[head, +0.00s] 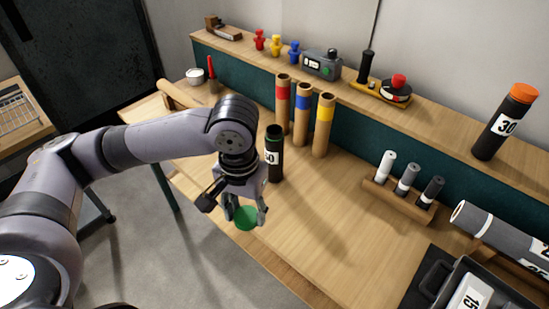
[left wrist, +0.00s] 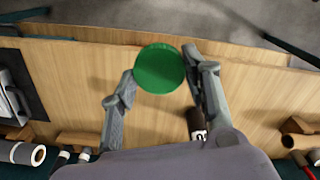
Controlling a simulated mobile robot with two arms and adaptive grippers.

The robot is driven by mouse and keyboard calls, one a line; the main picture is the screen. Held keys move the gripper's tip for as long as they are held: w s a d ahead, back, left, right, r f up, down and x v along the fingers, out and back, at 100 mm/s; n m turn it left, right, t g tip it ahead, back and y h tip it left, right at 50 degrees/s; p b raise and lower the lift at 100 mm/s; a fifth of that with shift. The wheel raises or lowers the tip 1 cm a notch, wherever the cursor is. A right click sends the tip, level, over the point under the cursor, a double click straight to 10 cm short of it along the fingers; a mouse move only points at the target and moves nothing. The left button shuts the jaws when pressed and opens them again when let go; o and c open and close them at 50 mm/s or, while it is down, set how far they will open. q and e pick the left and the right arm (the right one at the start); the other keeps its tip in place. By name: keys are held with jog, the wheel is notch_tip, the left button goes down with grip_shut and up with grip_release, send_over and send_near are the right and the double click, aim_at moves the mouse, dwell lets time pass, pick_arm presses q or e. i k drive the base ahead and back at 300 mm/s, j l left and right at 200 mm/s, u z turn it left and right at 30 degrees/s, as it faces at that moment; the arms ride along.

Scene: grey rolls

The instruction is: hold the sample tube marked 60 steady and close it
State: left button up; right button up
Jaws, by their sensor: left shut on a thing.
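A dark tube (head: 274,168) with a green band round its open top stands upright on the bench, just behind my left gripper. Its white label is partly hidden by the gripper; only a 0 and part of another digit show. The tube shows partly in the left wrist view (left wrist: 195,122), below the right finger. My left gripper (head: 245,215) is shut on a green cap (head: 246,218), held between the fingertips near the bench's front edge, apart from the tube. The round green cap (left wrist: 160,68) is plain in the left wrist view. My right gripper is in neither view.
Three cardboard tubes with red (head: 283,90), blue (head: 302,102) and yellow bands stand behind the dark tube. A wooden rack (head: 398,202) holds three small cylinders. An orange-capped tube marked 30 (head: 505,122) stands on the shelf. The bench middle (head: 320,215) is clear.

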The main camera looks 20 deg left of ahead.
aim_at(273, 137)
jog(key=i+j, duration=0.1)
jog(key=j, duration=1)
jog(key=j+z, duration=0.15)
jog(key=j, duration=1)
jog(key=i, duration=0.05)
